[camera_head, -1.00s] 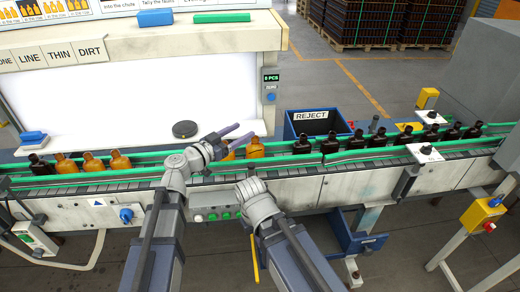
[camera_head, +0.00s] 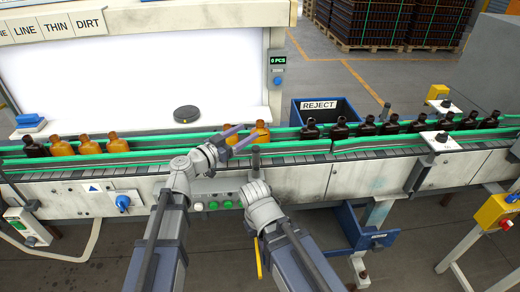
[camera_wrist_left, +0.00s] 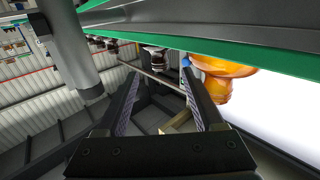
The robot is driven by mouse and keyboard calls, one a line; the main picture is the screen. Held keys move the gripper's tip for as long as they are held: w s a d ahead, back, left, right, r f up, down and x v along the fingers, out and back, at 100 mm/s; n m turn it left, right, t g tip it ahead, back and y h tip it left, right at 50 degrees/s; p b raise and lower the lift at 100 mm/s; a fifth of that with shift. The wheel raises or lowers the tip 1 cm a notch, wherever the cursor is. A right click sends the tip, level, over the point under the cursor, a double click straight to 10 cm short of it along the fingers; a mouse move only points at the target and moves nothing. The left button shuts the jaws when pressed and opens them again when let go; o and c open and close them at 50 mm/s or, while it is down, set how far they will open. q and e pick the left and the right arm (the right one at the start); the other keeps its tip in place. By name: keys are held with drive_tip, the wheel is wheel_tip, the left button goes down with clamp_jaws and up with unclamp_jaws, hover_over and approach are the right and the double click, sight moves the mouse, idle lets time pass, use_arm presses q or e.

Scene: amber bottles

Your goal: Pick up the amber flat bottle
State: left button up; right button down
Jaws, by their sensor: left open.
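An amber flat bottle (camera_head: 262,134) stands upright on the conveyor, just right of my left gripper's fingertips. Another amber bottle (camera_head: 228,130) shows partly behind the fingers. My left gripper (camera_head: 246,134) is open and empty, above the near side of the conveyor. In the left wrist view, an amber bottle (camera_wrist_left: 226,72) is at the right, outside the right finger and partly hidden by the green rail. My right gripper (camera_head: 256,158) points away, low in front of the conveyor; its jaws cannot be made out.
Three more amber bottles (camera_head: 89,146) and a dark one (camera_head: 34,147) stand at the left of the belt. Several dark bottles (camera_head: 388,125) stand at the right. Green rails (camera_head: 180,147) line the conveyor. A blue reject bin (camera_head: 340,111) is behind it.

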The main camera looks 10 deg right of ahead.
sight(257, 125)
use_arm(q)
drive_tip(key=shift+x, duration=1.3)
drive_tip(key=x, duration=0.5)
drive_tip(key=shift+r, duration=0.15)
drive_tip(key=shift+s+a, duration=0.1)
drive_tip(key=shift+c, duration=0.2)
clamp_jaws()
